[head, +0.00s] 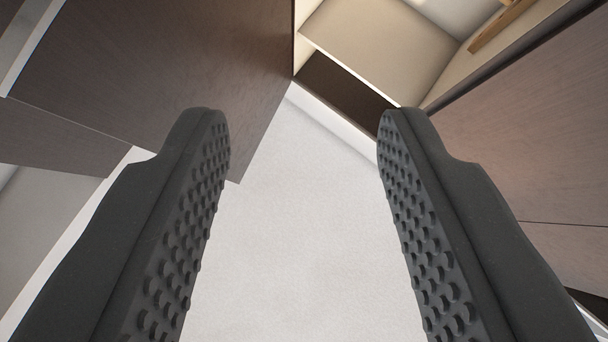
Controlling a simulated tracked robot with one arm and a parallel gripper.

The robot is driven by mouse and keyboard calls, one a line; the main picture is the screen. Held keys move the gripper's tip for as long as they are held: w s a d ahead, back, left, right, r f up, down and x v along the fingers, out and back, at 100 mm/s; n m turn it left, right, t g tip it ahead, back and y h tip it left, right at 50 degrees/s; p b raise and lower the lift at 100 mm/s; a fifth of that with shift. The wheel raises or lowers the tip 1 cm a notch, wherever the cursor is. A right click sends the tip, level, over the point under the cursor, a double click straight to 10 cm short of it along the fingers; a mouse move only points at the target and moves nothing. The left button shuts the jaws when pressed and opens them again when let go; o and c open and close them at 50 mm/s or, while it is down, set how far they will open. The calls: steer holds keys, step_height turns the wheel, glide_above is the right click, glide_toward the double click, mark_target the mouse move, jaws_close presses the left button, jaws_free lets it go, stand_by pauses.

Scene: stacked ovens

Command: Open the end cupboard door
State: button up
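My gripper (303,115) is open and empty, with its two dark studded fingers wide apart. A dark brown panel (180,70) fills the upper left, behind the left finger; its straight edge comes down near the top middle. I cannot tell for sure whether it is the end cupboard door or a cupboard side. Right of that edge, a cupboard stands open, with its cream interior (380,40) in view. No handle shows. The gripper holds neither panel, and the left finger covers part of the brown panel.
Another brown panel (540,130) runs along the right side, beyond the right finger. A wooden item (500,25) lies in the cupboard at the top right. Between the fingers there is a pale, bare surface (300,230). More brown front (50,140) shows at the left.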

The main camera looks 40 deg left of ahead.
jaws_close()
steer(key=m+g+h+b, duration=0.95)
steer(key=m+h, duration=0.45)
steer(key=h, duration=1)
glide_toward(20, 50)
steer(key=shift+g, duration=0.25)
steer(key=p+x, duration=0.2)
steer(key=x, duration=0.1)
steer(key=p+x, duration=0.1)
steer(key=x, duration=0.3)
steer(key=shift+r+p, duration=0.2)
steer(key=shift+p, duration=0.2)
